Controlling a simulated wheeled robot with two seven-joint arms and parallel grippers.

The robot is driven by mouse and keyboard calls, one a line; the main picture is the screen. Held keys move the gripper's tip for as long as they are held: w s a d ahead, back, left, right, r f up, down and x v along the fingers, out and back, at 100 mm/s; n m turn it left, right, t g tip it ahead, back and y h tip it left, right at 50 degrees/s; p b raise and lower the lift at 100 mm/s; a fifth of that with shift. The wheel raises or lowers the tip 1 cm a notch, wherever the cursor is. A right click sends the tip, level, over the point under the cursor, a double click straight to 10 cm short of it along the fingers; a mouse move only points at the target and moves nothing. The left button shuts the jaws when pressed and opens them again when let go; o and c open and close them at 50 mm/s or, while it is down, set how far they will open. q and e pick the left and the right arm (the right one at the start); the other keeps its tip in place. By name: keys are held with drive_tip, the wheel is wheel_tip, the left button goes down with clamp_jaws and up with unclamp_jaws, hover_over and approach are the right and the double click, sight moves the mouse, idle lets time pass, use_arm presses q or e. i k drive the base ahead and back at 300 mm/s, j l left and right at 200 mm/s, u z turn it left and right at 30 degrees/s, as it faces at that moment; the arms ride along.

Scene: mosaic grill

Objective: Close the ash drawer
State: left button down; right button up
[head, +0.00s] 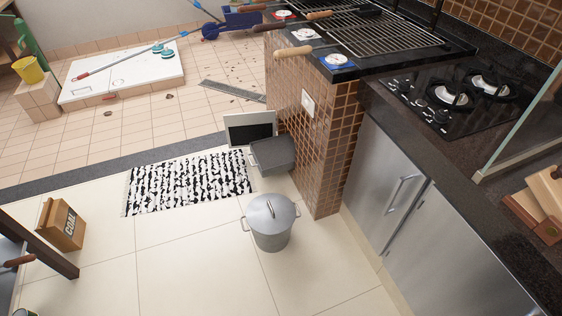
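A dark grey box-like drawer (272,155), which looks like the ash drawer, sticks out low from the left side of the mosaic grill (335,140). A small handle shows on its left end. A white-framed dark panel (250,128) stands upright just behind it, perhaps an open hatch door. I cannot tell whether the two are joined. The drawer's right end is at the tiled wall, and its inside is hard to make out. Neither of my grippers is in view.
A lidded metal pot (270,222) stands on the floor in front of the drawer. A black-and-white rug (188,183) lies to its left. A coal box (61,224) stands at far left. Steel cabinets (440,260) line the right. Pale floor (180,260) is clear in front.

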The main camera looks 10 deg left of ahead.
sight(275, 155)
drive_tip(key=i+j+z, duration=0.15)
drive_tip(key=z, duration=0.2)
drive_tip(key=i+j+z, duration=0.15)
drive_tip(key=j+z, duration=0.55)
drive_tip(key=i+j, duration=0.05)
